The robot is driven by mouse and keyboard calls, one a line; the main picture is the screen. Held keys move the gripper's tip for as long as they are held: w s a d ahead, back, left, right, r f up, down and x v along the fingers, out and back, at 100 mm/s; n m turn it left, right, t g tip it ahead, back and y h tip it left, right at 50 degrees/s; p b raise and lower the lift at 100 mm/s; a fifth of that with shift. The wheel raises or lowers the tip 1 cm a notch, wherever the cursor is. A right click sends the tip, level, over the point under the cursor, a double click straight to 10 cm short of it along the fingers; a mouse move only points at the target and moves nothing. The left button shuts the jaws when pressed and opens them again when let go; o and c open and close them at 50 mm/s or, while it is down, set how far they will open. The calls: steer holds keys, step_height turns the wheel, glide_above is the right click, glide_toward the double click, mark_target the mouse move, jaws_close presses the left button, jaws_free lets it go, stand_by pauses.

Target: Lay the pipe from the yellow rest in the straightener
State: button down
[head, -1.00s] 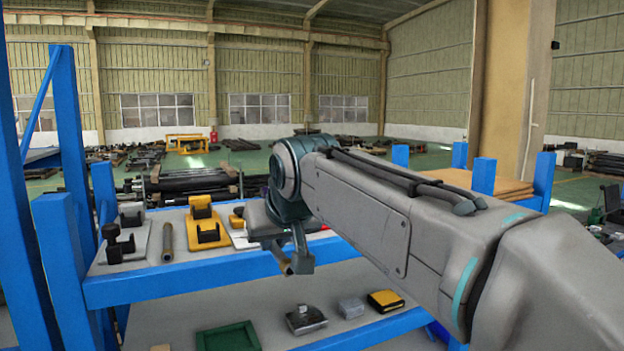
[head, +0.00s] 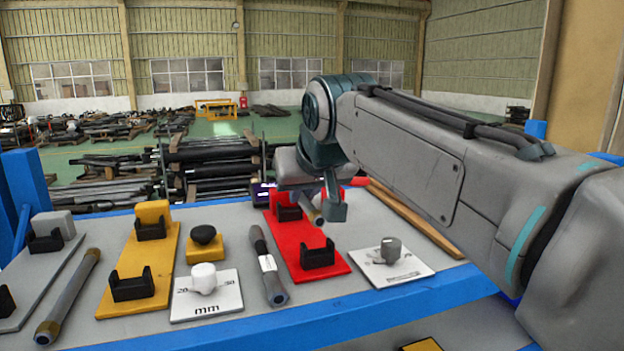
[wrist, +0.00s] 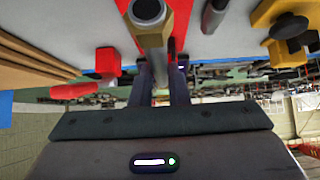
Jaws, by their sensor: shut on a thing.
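My gripper (head: 326,204) is shut on a pipe (head: 311,211) and holds it over the far half of a red plate (head: 312,241). The red plate carries black cradles (head: 317,254). In the wrist view the pipe (wrist: 152,45) runs between my fingers (wrist: 160,86), its hollow end towards the camera. I cannot tell whether it touches a cradle. The yellow rest (head: 140,262) has empty black cradles and stands to the left. No part is labelled as the straightener; the red plate may be it. My gripper hides part of its far end.
A loose pipe (head: 70,297) lies at the left beside a grey plate (head: 42,268). Wooden boards (head: 420,221) lie right.

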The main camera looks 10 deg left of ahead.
steer(key=shift+r, duration=0.1)
steer(key=shift+s+d, duration=0.1)
steer(key=shift+s, duration=0.05)
steer(key=shift+s+f+b, duration=0.1)
steer(key=shift+f+b, duration=0.45)
steer(key=shift+b, duration=0.05)
steer(key=shift+f+b, duration=1.25)
steer(key=shift+f, duration=0.25)
steer(key=c, duration=1.3)
jaws_free()
